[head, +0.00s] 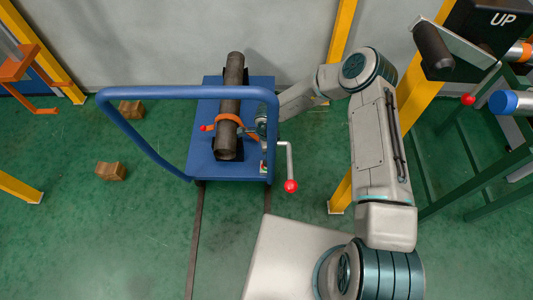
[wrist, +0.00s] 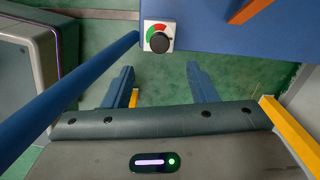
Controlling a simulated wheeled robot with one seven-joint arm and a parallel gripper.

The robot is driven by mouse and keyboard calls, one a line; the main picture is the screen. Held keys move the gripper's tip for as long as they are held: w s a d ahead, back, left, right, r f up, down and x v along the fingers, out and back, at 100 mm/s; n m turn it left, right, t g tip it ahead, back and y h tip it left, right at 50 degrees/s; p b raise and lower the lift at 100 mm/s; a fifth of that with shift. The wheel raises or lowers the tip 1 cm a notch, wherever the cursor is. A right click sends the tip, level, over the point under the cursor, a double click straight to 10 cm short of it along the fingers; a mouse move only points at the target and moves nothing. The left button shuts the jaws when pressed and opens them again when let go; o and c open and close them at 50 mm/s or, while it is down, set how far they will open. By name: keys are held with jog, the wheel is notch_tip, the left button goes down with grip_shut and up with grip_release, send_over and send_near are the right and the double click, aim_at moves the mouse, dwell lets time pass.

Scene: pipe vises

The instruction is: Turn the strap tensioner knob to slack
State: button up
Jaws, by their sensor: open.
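The tensioner knob (wrist: 160,43) is a round black knob on a small white plate with a red and a green arc, at the edge of a blue surface in the wrist view. Its pointer is too small to read. The plate also shows small on the cart's right edge in the head view (head: 264,168). My gripper (wrist: 160,68) is open and empty, its two blue-grey fingers apart, with green floor between them. The knob appears just beyond the fingertips, centred between them, not gripped. In the head view my gripper is partly hidden behind the blue handle rail. An orange strap (head: 228,118) crosses the pipe.
A blue cart (head: 203,160) carries a dark pipe (head: 230,95). Its blue handle rail (head: 180,92) runs close beside my gripper. A crank with a red ball (head: 291,186) sticks out at the right. Wooden blocks (head: 110,171) lie on the floor left. A green frame stands right.

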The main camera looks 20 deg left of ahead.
jog(key=shift+r, duration=1.85)
